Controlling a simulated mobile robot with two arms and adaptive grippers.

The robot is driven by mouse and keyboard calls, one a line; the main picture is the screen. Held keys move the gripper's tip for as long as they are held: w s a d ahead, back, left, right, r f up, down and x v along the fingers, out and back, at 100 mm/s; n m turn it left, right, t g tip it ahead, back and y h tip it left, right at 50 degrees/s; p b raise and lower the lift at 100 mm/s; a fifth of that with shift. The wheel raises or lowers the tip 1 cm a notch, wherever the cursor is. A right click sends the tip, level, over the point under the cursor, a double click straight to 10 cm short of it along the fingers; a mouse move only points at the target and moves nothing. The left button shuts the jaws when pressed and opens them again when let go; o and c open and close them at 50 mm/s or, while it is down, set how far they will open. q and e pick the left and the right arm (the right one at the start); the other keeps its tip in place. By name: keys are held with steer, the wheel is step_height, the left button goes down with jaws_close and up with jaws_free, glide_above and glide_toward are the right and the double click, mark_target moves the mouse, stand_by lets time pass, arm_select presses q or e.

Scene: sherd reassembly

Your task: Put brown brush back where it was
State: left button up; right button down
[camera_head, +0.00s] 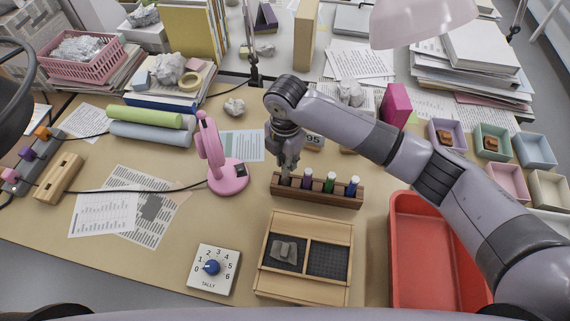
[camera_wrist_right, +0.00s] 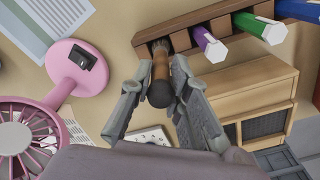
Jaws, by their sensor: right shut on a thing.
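The brown brush (camera_wrist_right: 160,72) is upright between the fingers of my right gripper (camera_head: 287,170) in the head view. In the right wrist view the gripper (camera_wrist_right: 156,92) is shut on its brown handle. The brush's lower end is at the end slot of the wooden rack (camera_head: 333,197); I cannot tell how deep it sits. Purple (camera_head: 307,178), green (camera_head: 330,182) and blue (camera_head: 352,186) pens or brushes stand in the rack to its right. The gripper hides most of the brush in the head view. My left gripper is not in view.
A pink fan (camera_head: 226,174) stands left of the rack. A wooden sorting box (camera_head: 303,220) with a grey sherd (camera_head: 284,251) and a tally dial (camera_head: 214,270) are in front. A red tray (camera_head: 403,200) is at the right, below my right arm.

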steer(key=shift+f, duration=1.15)
steer(key=c, duration=1.5)
jaws_free()
steer(key=shift+f, duration=0.1)
step_height(320, 180, up, 12)
steer(key=shift+r+b, duration=0.15)
steer(key=shift+b, duration=0.4)
